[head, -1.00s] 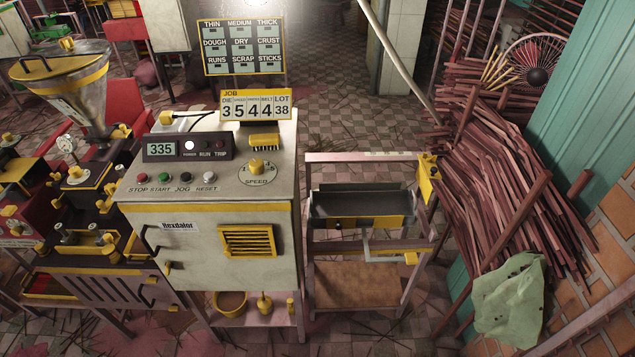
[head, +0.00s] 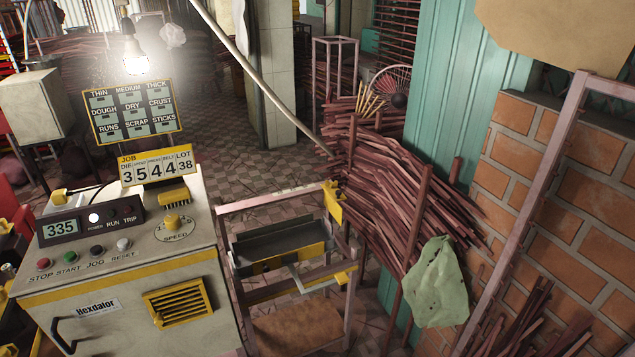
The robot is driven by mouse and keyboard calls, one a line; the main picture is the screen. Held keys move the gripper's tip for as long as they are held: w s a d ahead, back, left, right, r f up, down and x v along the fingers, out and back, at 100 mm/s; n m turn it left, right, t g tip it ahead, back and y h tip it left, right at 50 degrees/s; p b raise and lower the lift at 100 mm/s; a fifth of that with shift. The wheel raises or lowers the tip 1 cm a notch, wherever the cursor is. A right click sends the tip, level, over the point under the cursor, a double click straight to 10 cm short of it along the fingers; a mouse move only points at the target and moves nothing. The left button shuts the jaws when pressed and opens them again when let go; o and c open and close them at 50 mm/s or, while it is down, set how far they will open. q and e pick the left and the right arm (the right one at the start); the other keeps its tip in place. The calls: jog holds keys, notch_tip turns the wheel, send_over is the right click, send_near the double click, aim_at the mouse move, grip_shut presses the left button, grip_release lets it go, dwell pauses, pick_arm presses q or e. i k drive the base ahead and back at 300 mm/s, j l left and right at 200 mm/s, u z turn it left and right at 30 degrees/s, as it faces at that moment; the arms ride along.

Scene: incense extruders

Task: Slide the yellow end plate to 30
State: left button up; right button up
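A yellow plate (head: 333,203) sits at the right end of the top rail (head: 270,197) of a metal stand, and looks like the end plate. Scale marks or a 30 cannot be read on the rail from here. Below the rail, the stand holds a dark trough (head: 278,243) with a yellow front strip. Neither of my grippers is in view, and nothing is seen touching the plate.
A cream control cabinet (head: 120,270) with a 335 display stands close on the stand's left. Reddish stick bundles (head: 400,190) lean behind and right, with a green cloth (head: 436,285) hanging in front. A brick wall (head: 560,200) closes the right side.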

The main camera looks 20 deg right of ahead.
aim_at(331, 196)
jog(key=i+j+z, duration=0.1)
jog(key=i+j, duration=0.35)
jog(key=i+j+z, duration=0.1)
jog(key=i+j, duration=0.35)
jog(key=j, duration=0.15)
